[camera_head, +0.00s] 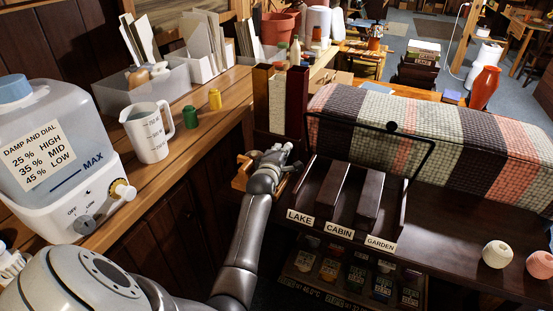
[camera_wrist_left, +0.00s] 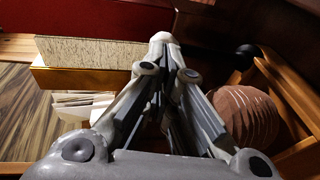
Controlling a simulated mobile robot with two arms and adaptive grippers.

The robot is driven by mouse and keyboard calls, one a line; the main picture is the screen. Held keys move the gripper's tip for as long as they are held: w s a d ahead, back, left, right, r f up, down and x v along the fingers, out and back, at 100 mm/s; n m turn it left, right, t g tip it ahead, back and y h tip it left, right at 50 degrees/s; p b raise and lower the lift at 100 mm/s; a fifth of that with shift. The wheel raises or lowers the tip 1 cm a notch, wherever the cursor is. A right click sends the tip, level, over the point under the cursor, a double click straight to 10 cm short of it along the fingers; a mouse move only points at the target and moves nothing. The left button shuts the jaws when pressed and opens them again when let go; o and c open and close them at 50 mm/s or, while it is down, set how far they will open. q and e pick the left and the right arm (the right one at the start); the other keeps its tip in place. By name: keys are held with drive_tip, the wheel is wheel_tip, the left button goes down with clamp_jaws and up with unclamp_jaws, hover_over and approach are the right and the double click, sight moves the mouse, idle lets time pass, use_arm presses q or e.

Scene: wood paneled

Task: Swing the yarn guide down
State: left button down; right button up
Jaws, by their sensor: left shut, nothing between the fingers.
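The yarn guide appears to be the thin black wire frame with a round black knob (camera_head: 391,127). It stands raised in front of the striped woven roll (camera_head: 470,135), its legs reaching down toward the dark rack (camera_head: 400,217). My left gripper (camera_head: 285,150) is left of the frame, beside the rack's far left corner, and apart from the knob. In the left wrist view its fingers (camera_wrist_left: 165,42) meet at the tips with nothing between them. A dark round knob (camera_wrist_left: 246,53) shows right of the fingertips; I cannot tell if it is the guide's. My right gripper is not in view.
Labels LAKE, CABIN and GARDEN (camera_head: 381,244) mark the rack front. A white humidifier (camera_head: 60,150), a measuring jug (camera_head: 147,132) and green and yellow spools line the left bench. Yarn balls (camera_head: 497,254) sit at right. A ribbed brown object (camera_wrist_left: 243,115) lies beside my left fingers.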

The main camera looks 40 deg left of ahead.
use_arm(q)
drive_tip(key=w+g+p, duration=0.1)
drive_tip(key=p, duration=0.1)
drive_tip(key=w+g+p, duration=0.1)
drive_tip(key=p, duration=0.1)
drive_tip(key=w+r+g+h+p, duration=0.1)
drive_tip(key=p, duration=0.1)
drive_tip(key=shift+a+p, duration=0.3)
drive_tip(key=shift+p, duration=0.1)
drive_tip(key=shift+w+a+f, duration=0.1)
drive_tip(key=shift+w+f, duration=0.2)
drive_tip(key=shift+w, duration=0.25)
drive_tip(key=shift+r, duration=0.15)
